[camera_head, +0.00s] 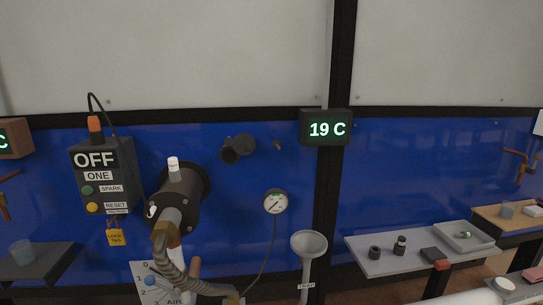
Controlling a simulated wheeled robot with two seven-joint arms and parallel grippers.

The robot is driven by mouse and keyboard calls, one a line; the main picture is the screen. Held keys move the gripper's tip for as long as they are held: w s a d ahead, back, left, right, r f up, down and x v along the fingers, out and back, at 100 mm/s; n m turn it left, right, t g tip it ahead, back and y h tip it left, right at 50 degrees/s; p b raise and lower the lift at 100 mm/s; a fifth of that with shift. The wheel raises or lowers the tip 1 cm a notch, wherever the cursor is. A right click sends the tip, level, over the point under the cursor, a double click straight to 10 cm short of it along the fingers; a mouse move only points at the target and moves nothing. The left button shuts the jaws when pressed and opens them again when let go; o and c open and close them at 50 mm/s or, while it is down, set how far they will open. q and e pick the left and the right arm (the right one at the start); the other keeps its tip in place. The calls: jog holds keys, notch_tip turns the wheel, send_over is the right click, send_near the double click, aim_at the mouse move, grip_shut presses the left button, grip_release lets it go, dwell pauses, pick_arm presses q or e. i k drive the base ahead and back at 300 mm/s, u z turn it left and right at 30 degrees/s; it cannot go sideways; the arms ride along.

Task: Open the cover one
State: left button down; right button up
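A dark control box (105,175) on the blue wall reads OFF and ONE, with a green SPARK button and a yellow RESET button. Right of it, a dark round burner-like body (178,195) with a white-topped stub juts from the wall. A dark short cylinder (237,148) sticks out of the wall further right, with a small dark peg (277,145) beside it. No part here is clearly labelled as a cover, so I cannot tell which one it is or whether it is open. Neither gripper is in view.
A braided hose (178,270) runs below the burner. A round gauge (275,202), a funnel (309,244) and a 19 C display (325,128) are to the right. A grey shelf (380,262) holds small items. A yellow tag (115,238) hangs under the box.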

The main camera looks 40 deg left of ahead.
aim_at(243, 144)
jog(key=u, duration=0.05)
jog(key=i, duration=1.2)
jog(key=u, duration=0.05)
